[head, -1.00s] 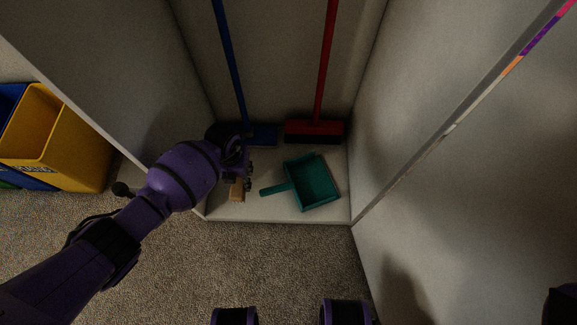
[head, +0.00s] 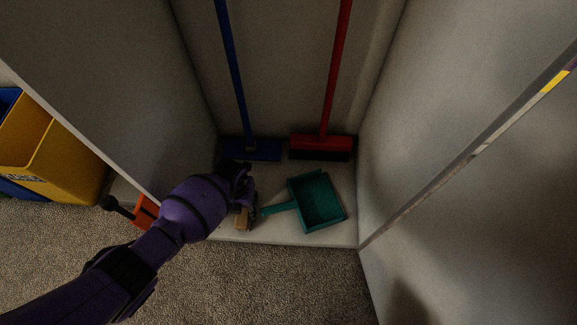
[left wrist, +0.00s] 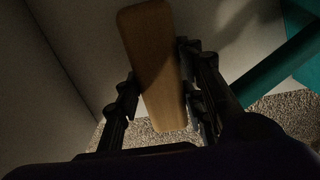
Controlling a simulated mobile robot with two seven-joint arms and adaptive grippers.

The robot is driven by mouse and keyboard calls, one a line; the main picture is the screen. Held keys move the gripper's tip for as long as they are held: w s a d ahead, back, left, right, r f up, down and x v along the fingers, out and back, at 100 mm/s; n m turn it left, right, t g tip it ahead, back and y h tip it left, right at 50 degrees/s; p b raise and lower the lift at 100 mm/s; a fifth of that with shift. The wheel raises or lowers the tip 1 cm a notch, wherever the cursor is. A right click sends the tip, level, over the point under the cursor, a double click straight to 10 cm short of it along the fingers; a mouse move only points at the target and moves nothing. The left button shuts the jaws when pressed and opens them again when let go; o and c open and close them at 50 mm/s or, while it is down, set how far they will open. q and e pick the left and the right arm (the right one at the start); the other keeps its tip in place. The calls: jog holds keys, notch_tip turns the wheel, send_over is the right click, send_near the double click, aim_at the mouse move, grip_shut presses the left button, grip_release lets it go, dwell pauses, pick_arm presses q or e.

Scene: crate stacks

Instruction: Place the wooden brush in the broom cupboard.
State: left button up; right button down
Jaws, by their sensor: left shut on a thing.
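The wooden brush (left wrist: 153,60) is a tan block between the dark fingers of my left gripper (left wrist: 160,100) in the left wrist view. In the head view the brush (head: 243,218) shows just below my left gripper (head: 243,200), which is shut on it inside the cupboard, near the front left of the floor. Whether the brush touches the floor cannot be told. The broom cupboard (head: 300,234) stands open, with pale walls and floor. My right gripper is not in view.
A teal dustpan (head: 318,201) lies on the cupboard floor, its handle close to the brush. A blue broom (head: 250,150) and a red broom (head: 322,143) stand at the back. Yellow (head: 65,160) and blue bins stand outside at left, on carpet.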

pick_arm(q)
jog(key=shift+f, duration=0.15)
jog(key=o, duration=1.2)
notch_tip(320, 180, up, 12)
jog(key=p, duration=0.6)
jog(key=shift+r, duration=0.25)
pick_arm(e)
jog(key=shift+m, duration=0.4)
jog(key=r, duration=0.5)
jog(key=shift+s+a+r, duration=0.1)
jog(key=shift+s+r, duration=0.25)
